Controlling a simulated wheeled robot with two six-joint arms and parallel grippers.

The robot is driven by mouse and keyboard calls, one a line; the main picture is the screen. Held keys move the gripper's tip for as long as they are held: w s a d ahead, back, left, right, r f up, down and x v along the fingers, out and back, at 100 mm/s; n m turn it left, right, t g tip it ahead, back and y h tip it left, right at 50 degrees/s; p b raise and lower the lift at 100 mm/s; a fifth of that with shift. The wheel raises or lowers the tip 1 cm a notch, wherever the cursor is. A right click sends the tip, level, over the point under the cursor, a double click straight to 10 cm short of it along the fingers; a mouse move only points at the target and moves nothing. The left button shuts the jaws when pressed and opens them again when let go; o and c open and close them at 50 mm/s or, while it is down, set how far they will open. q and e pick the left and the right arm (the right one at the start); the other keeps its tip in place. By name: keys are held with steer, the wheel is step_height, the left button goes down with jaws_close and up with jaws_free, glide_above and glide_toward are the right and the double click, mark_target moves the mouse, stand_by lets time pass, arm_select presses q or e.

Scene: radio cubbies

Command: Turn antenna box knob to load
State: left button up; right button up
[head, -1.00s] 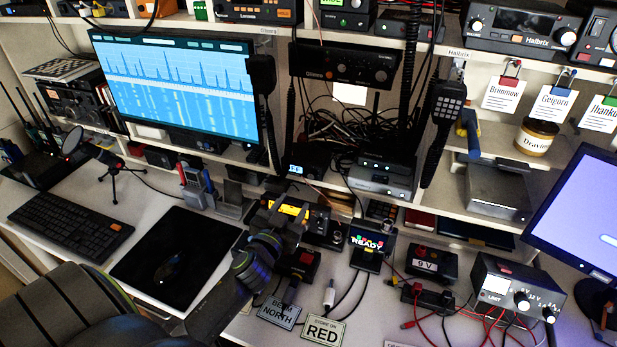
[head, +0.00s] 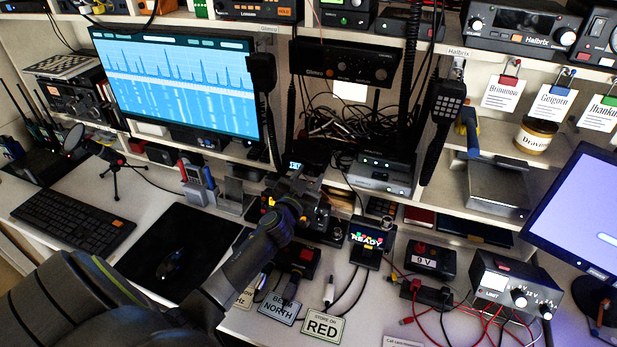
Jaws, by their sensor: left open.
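My left gripper (head: 306,181) reaches in from the lower left and is open, with nothing seen between its fingers. It is in front of a dark radio box (head: 322,222) with an orange-lit display, at the back of the desk, and hides much of it. A small round knob (head: 336,229) shows at the box's right side, right of the gripper and apart from it in the picture. No load marking is readable, and I cannot tell which box is the antenna box. My right gripper is not in view.
A small screen reading READY (head: 367,237) stands right of the gripper. A red-button box (head: 299,257) and signs, including RED (head: 325,325), are in front. A power supply (head: 512,287) with cables is at the right. The monitor (head: 177,83) is behind left.

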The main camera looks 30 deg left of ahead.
arm_select(q)
steer(key=c, duration=0.9)
jaws_close()
